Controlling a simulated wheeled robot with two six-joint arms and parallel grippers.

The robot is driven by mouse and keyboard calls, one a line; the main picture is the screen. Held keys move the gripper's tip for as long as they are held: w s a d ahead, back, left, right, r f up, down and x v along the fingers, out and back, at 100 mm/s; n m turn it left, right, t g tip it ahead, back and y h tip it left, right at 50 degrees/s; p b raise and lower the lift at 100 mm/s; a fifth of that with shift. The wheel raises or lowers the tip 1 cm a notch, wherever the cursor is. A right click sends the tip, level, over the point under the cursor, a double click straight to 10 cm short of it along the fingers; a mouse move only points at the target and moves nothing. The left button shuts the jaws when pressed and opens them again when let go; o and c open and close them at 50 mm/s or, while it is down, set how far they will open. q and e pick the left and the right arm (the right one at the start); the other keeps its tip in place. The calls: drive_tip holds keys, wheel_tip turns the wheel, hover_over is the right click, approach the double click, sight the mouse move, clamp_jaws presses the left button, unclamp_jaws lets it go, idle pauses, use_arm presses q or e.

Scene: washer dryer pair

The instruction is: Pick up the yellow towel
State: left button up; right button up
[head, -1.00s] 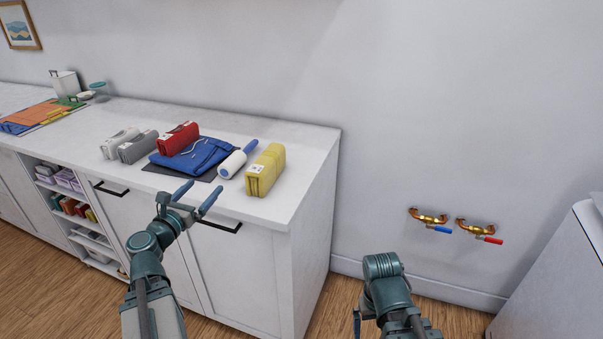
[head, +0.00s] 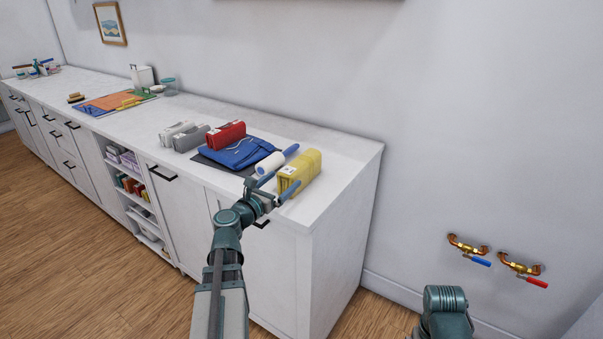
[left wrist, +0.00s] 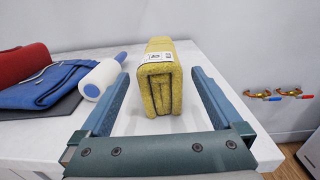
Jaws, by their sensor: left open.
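The yellow towel (head: 301,170) is folded into a block with a white label and stands near the right end of the white counter. It also shows in the left wrist view (left wrist: 160,84), ahead of the fingertips and between their lines. My left gripper (head: 281,180) is open and empty at the counter's front edge, its fingers pointing at the towel. In the left wrist view the left gripper's (left wrist: 158,78) two blue fingers are spread wider than the towel. Of my right arm only a link shows at the bottom right; its gripper is out of view.
A white lint roller (head: 270,163) lies just left of the towel. Beyond it are a folded blue cloth (head: 240,152), a red towel (head: 226,135) and grey towels (head: 190,138). The counter (head: 345,158) right of the towel is bare. Valves (head: 520,266) stick out from the wall.

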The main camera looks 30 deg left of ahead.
sight(297, 168)
use_arm(q)
drive_tip(key=shift+w+d, duration=0.1)
drive_tip(key=shift+w, duration=1.45)
drive_tip(key=shift+w, duration=0.1)
drive_tip(key=w, duration=0.5)
drive_tip(key=shift+d+f, duration=0.1)
drive_tip(key=shift+c, duration=0.3)
clamp_jaws()
drive_tip(key=shift+r, duration=0.2)
